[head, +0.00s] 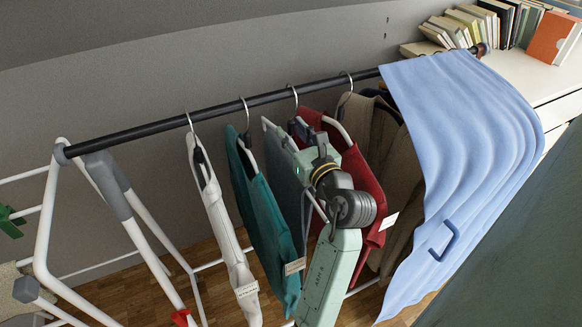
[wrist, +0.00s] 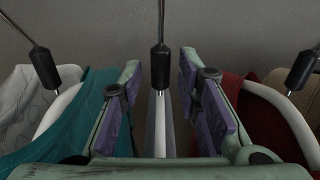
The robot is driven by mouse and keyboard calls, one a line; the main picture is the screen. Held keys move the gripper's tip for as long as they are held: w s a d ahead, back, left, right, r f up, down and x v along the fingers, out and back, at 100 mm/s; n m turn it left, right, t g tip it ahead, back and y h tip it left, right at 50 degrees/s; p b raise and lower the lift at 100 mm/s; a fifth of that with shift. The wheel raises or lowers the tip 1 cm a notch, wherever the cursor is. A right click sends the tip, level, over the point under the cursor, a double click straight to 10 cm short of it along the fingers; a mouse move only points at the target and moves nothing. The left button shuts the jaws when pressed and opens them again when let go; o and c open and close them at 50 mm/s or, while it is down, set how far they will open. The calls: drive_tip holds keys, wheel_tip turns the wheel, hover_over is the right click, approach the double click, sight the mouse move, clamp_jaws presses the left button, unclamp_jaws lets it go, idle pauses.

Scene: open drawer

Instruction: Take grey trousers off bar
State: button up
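A row of garments on hangers hangs from a black bar (head: 225,106). The grey garment, seemingly the trousers (head: 284,176), hangs between the teal and red ones, largely hidden behind my arm. My gripper (head: 300,134) is at the top of this garment, below its hanger hook (head: 293,96). In the wrist view my gripper (wrist: 160,115) is open, with one purple-padded finger on each side. The hanger's black neck (wrist: 160,66) stands ahead between the fingers, and a narrow grey-white strip shows in the gap below it. The pads look apart from it.
A white garment (head: 220,225) and a teal garment (head: 264,215) hang to the left. A red garment (head: 362,180) and a beige one (head: 400,165) hang close on the right. A blue cloth (head: 460,130) drapes over the bar's right end. White rack legs (head: 150,255) stand left.

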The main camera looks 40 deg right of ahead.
clamp_jaws()
drive_tip(key=shift+r, duration=0.1)
idle(0.6)
